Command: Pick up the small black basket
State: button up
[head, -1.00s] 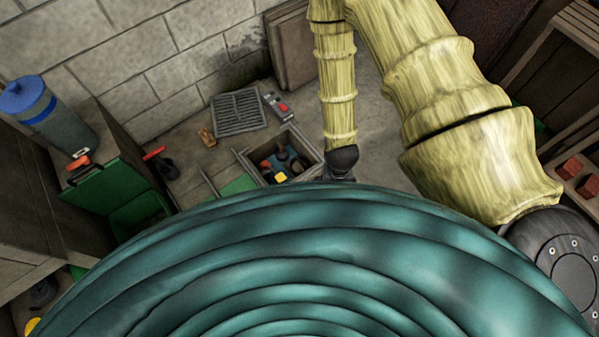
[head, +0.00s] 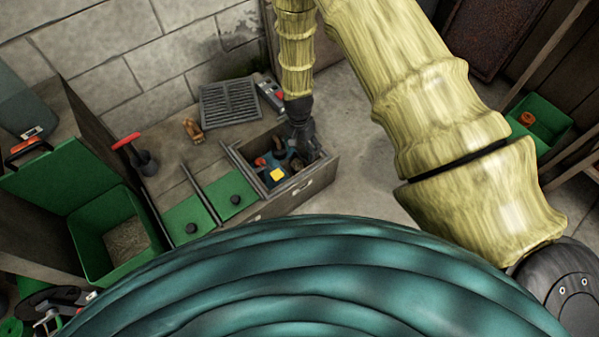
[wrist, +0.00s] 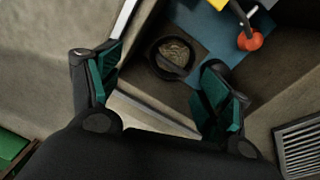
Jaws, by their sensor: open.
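The small black basket (wrist: 163,72) shows in the wrist view as a small, round, dark container with brownish contents. It sits in the open drawer (head: 325,175), near a corner. My gripper (wrist: 160,66) is open and empty, its two green-padded fingers apart on the left and right of the basket in the picture. I cannot tell whether they touch it. In the head view my gripper (head: 304,143) hangs over the drawer's right part and hides some of what lies there; I cannot clearly make out the basket there.
A yellow item (head: 277,175) and a red-orange one (wrist: 249,41) lie in the drawer on a blue piece. A metal grate (head: 230,103) and a red-handled tool (head: 135,150) are on the bench top. Green bins (head: 105,235) stand left. Bare floor shows right of the drawer.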

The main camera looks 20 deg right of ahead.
aim_at(299, 156)
jog(key=shift+w+a+f+m+b, duration=0.2)
jog(key=shift+w+f+b, duration=0.15)
jog(key=shift+w, duration=0.3)
jog(key=shift+w+a+f+m+b, duration=0.1)
jog(key=shift+w+f+m+b, duration=0.1)
jog(key=shift+w+f+b, duration=0.3)
jog(key=shift+w, duration=0.15)
jog(key=f+b, duration=0.1)
jog(key=f, duration=0.4)
jog(key=shift+s+d+b, duration=0.1)
jog(key=shift+s+b, duration=0.1)
jog(key=shift+b, duration=0.2)
jog(key=shift+d+f+b, duration=0.15)
jog(key=shift+f+b, duration=1.4)
jog(key=shift+f, duration=1.1)
jog(key=shift+r, duration=0.1)
jog(key=c, duration=0.6)
